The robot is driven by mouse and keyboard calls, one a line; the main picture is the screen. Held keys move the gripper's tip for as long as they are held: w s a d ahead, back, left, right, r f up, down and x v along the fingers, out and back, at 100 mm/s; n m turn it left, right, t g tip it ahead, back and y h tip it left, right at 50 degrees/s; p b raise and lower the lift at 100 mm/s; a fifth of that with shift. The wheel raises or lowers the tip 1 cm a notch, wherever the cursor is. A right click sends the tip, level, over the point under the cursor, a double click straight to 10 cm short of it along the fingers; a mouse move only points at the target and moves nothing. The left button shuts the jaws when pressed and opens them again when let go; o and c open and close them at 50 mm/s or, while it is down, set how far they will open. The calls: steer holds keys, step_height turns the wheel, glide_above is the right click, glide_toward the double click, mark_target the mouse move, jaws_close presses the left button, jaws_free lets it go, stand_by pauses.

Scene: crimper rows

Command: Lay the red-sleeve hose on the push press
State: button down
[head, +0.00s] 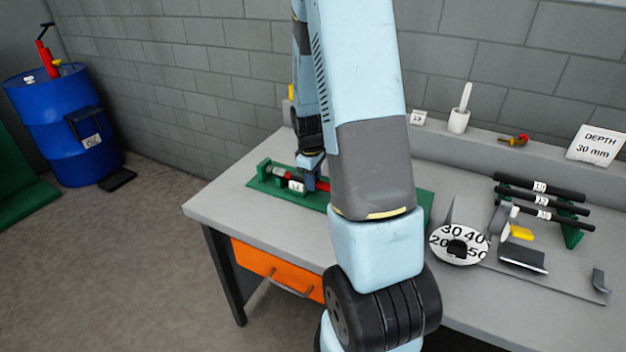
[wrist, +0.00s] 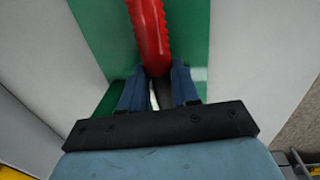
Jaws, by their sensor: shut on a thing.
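The push press is a long green base (head: 264,183) on the left part of the bench, with a green end block and a dark and red part at its left end. My gripper (head: 309,180) is low over it in the head view. In the wrist view my gripper (wrist: 160,90) is shut, its blue fingers either side of a dark hose length. The hose's red ribbed sleeve (wrist: 149,35) extends beyond the fingers over the green base. Red also shows beside the gripper in the head view (head: 322,186). My arm hides the press's middle; whether the hose touches it I cannot tell.
Several black labelled hoses (head: 541,187) lie on a green rack at right. A numbered dial (head: 459,245), a yellow block (head: 521,232) and grey parts lie near it. A sign (head: 596,145) reads "DEPTH 30 mm".

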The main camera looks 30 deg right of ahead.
steer(key=shift+f, duration=0.35)
stand_by(0.5)
steer(key=c, duration=0.8)
jaws_free()
steer(key=shift+o, duration=0.2)
steer(key=shift+r, duration=0.1)
step_height(320, 180, up, 14)
steer(key=a, duration=0.1)
steer(key=shift+s+a+f, duration=0.15)
steer(key=shift+s+f, duration=0.1)
steer(key=shift+s, duration=0.05)
steer(key=s+a+r+m+t, duration=0.2)
steer(key=s+a+r+m, duration=0.1)
steer(key=s+a+r, duration=0.4)
steer(key=s+a+r+m+t+y, duration=0.1)
steer(key=s+a+r+m+t, duration=0.2)
steer(key=s+a+r, duration=0.3)
steer(key=s+r, duration=0.4)
steer(key=s, duration=0.4)
steer(key=shift+s+a+r+m, duration=0.3)
steer(key=shift+s+a+r, duration=0.05)
steer(key=shift+a+r, duration=0.05)
